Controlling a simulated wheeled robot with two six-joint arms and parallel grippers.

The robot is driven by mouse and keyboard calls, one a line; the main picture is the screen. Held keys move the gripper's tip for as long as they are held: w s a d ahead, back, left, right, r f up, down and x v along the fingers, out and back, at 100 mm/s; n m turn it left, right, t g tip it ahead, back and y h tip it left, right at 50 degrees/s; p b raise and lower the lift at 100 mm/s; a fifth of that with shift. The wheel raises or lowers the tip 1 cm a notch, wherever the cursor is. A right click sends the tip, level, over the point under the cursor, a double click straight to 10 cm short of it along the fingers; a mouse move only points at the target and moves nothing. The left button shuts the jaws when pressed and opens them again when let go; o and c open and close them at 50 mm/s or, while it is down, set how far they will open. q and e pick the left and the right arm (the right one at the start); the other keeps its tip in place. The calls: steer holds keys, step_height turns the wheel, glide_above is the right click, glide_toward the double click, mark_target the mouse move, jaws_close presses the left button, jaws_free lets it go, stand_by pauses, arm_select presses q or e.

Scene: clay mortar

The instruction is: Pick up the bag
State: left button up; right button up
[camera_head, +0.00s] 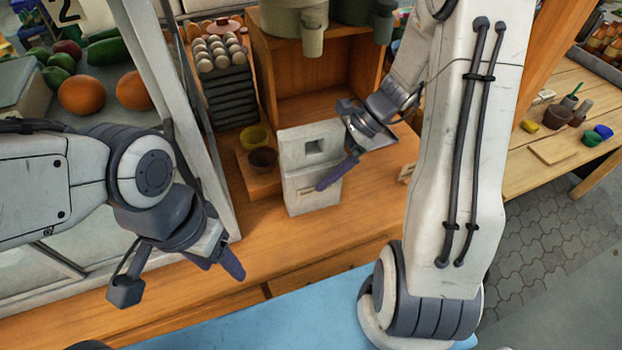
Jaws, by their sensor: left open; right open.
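A pale grey-white, upright bag-like object (299,182) with a square opening near its top stands on the wooden counter in the middle of the head view. It is the only thing here that looks like the bag. My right gripper (336,150) is open at the object's right side. One purple finger crosses in front of its right part and hides some of it; I cannot tell whether they touch. My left gripper (182,274) is open and empty, over the counter's front edge, left of and nearer than the bag.
A wooden box with bowls (265,158) stands left of the bag, with stacked egg trays (228,95) behind. A wooden shelf (335,77) stands behind the bag. Fruit crates are at the left, behind a pale post. A side table (520,175) with small items is at the right.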

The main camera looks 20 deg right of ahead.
mark_target(312, 159)
steer(key=shift+x, duration=1.35)
jaws_close()
steer(key=shift+r, duration=0.1)
steer(key=shift+r, duration=0.6)
step_height(312, 159, up, 3)
steer(key=shift+r, duration=0.1)
steer(key=s+d+r, duration=0.5)
steer(key=d+r, duration=0.1)
steer(key=d, duration=0.4)
steer(key=shift+s+d+r, duration=0.15)
steer(key=shift+s+r, duration=0.1)
steer(key=shift+s, duration=0.1)
